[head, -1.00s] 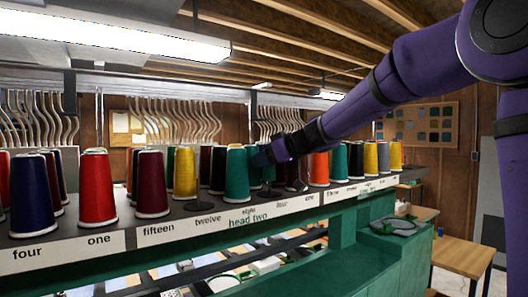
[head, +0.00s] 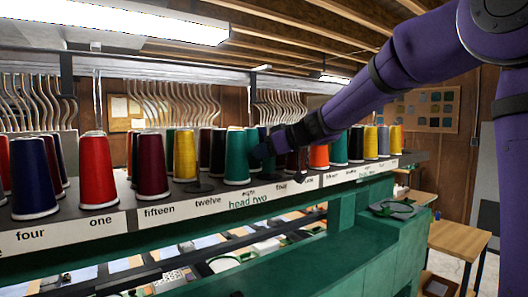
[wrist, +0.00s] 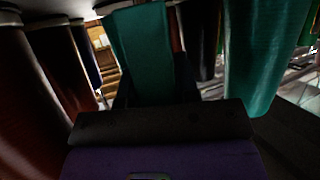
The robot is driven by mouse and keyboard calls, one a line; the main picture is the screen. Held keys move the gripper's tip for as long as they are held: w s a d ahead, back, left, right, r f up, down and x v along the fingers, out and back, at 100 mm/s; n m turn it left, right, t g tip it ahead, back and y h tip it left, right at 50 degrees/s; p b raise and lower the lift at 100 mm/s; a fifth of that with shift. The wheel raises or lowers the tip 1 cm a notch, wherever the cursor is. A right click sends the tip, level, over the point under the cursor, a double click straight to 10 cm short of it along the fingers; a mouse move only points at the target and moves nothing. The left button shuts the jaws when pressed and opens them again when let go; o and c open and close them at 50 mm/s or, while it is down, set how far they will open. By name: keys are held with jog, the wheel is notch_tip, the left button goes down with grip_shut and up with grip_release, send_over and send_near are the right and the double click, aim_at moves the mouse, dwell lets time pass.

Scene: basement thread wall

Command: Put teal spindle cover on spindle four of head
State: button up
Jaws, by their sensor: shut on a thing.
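My gripper (head: 264,151) reaches into the row of thread cones from the right, behind a front teal cone (head: 236,160). It is shut on a teal piece, taken as the teal spindle cover (wrist: 145,50), which shows upside down ahead of the dark gripper in the wrist view. In the head view the held piece is mostly hidden by the front cone and gripper. The "head two" label (head: 250,202) lies below, with a "four" label (head: 280,187) to its right. Spindle four itself is not clear behind my arm.
Cones crowd both sides of the gripper; a large teal cone (wrist: 262,60) and a dark red one (wrist: 45,80) are near in the wrist view. A bare dark disc (head: 200,187) sits above "twelve". The green machine housing (head: 350,255) stands in front.

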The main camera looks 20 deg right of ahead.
jog(key=shift+f, duration=0.3)
dwell(0.4)
jog(key=o, duration=1)
jog(key=shift+c, duration=0.2)
